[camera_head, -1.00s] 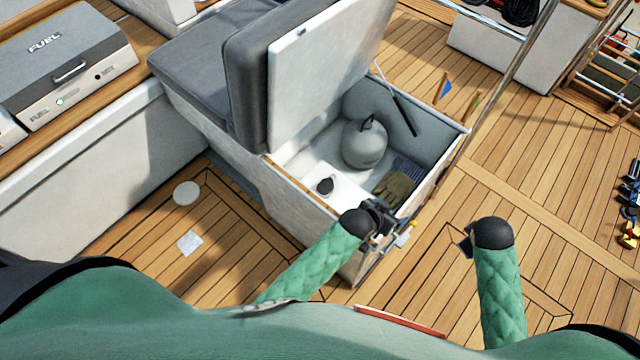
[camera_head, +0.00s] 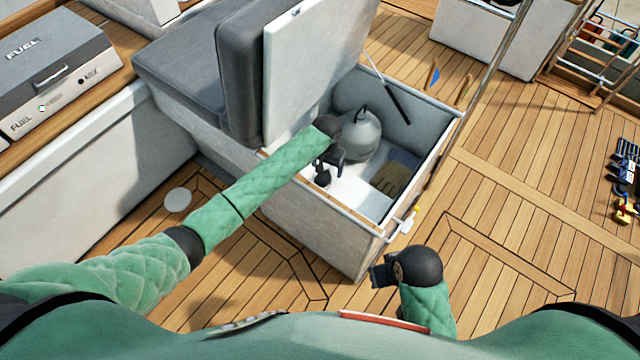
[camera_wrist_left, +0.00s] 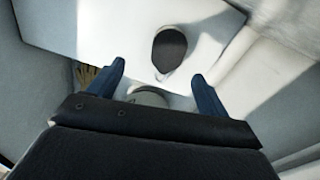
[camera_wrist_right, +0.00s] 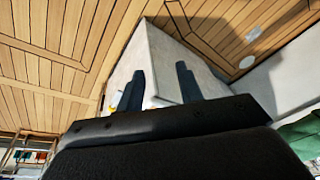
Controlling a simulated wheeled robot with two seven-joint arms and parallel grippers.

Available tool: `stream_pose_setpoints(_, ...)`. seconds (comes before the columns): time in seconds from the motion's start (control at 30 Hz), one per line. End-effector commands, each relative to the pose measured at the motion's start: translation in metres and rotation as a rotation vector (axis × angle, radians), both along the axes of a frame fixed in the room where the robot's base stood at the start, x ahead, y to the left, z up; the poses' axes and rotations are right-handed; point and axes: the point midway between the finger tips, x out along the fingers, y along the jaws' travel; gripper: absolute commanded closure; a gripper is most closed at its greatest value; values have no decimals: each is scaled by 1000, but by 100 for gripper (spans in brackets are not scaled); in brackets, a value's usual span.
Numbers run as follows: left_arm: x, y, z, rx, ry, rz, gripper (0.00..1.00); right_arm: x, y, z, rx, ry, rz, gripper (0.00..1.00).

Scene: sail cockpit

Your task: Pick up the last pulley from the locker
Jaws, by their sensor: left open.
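The pulley (camera_head: 323,178) is a small dark piece on the white shelf inside the open locker (camera_head: 318,230). In the left wrist view the pulley (camera_wrist_left: 170,49) is a dark rounded shape just beyond my fingertips, apart from them. My left gripper (camera_head: 327,163) reaches over the locker wall and hangs open above the pulley; its fingers are spread with no object held, as the left wrist view shows (camera_wrist_left: 158,71). My right gripper (camera_head: 378,274) is outside the locker's front corner, with its fingers apart and empty in the right wrist view (camera_wrist_right: 160,71).
A grey fender (camera_head: 362,137) stands in the locker close to my left gripper. A tan glove (camera_head: 390,180) lies right of the shelf, and a dark rod (camera_head: 392,95) leans at the back. The raised lid (camera_head: 310,75) borders the left side.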

Motion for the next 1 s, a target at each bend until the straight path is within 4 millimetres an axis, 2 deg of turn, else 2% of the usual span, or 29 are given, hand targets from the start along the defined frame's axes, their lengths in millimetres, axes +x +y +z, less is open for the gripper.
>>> stream_pose_setpoints(0.17, 6, 9, -4, 28, 20, 11, 22, -5, 5, 3, 13, 10, -19, 64)
stream_pose_setpoints(0.47, 6, 9, -30, 28, 19, 10, 22, -6, 0, 9, 3, 21, -23, 64)
stream_pose_setpoints(0.67, 7, 8, -56, 28, 19, 10, 22, -11, -8, 21, -16, 45, -33, 64)
stream_pose_setpoints(0.8, 7, 8, -72, 28, 19, 10, 22, -13, -10, 22, -22, 55, -34, 64)
stream_pose_setpoints(1.0, 7, 8, -77, 27, 16, 10, 22, -14, -10, 22, -22, 59, -36, 64)
